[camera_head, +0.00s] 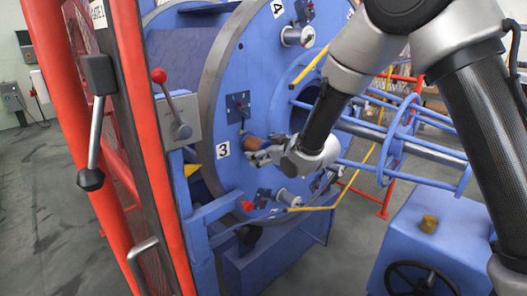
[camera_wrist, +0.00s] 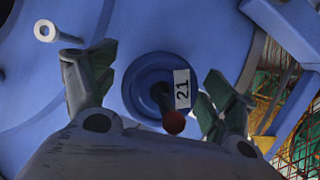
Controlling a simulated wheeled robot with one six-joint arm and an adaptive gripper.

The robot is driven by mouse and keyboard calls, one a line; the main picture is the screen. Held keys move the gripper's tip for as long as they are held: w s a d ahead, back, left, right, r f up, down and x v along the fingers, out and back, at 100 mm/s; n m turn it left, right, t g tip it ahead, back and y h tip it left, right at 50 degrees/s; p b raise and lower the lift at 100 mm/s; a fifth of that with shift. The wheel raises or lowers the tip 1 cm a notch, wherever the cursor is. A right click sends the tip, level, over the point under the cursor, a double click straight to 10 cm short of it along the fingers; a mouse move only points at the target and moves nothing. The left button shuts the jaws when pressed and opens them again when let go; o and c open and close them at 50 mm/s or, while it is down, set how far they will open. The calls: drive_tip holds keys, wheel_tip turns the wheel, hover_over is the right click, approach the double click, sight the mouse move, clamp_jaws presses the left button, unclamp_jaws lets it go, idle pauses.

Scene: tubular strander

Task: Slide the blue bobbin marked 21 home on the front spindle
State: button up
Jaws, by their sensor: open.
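The blue bobbin (camera_wrist: 133,88) faces me in the wrist view, with a white label reading 21 on its round end. A dark rod with a red ball end stands at its centre and partly covers it. My gripper (camera_wrist: 160,72) is open, with one finger on each side of the bobbin; I cannot tell whether either touches it. In the head view my gripper (camera_head: 259,153) is at the blue disc (camera_head: 222,105), beside the plate marked 3. A brown cylinder (camera_head: 253,142) shows at the fingers there. The spindle's seating is hidden.
A pale hollow pin (camera_wrist: 45,31) stands out from the blue face in the wrist view. The red guard frame (camera_head: 160,130) and a red-knobbed lever (camera_head: 172,100) stand left of the disc. A blue cage (camera_head: 405,130) lies right, with a blue handwheel box (camera_head: 430,240) below.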

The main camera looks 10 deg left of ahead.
drive_tip(key=v, duration=0.9)
idle(0.3)
drive_tip(key=s+d+f+m+g+h, duration=0.2)
drive_tip(key=s+d+f+g+h, duration=0.4)
drive_tip(key=d+f, duration=0.35)
drive_tip(key=s+d+r+m+h, duration=0.1)
drive_tip(key=s+d+r+m, duration=0.2)
drive_tip(key=s+d+r, duration=0.3)
drive_tip(key=s+d+r+m+h, duration=0.1)
drive_tip(key=s+d+r+m, duration=0.2)
drive_tip(key=s+d+r, duration=0.4)
drive_tip(key=s+d+r+m+t+h, duration=0.1)
drive_tip(key=s+d+r+m, duration=0.3)
drive_tip(key=d, duration=1.4)
drive_tip(key=s+r, duration=0.3)
drive_tip(key=s, duration=0.2)
drive_tip(key=shift+d+h, duration=0.35)
drive_tip(key=shift+h, duration=0.05)
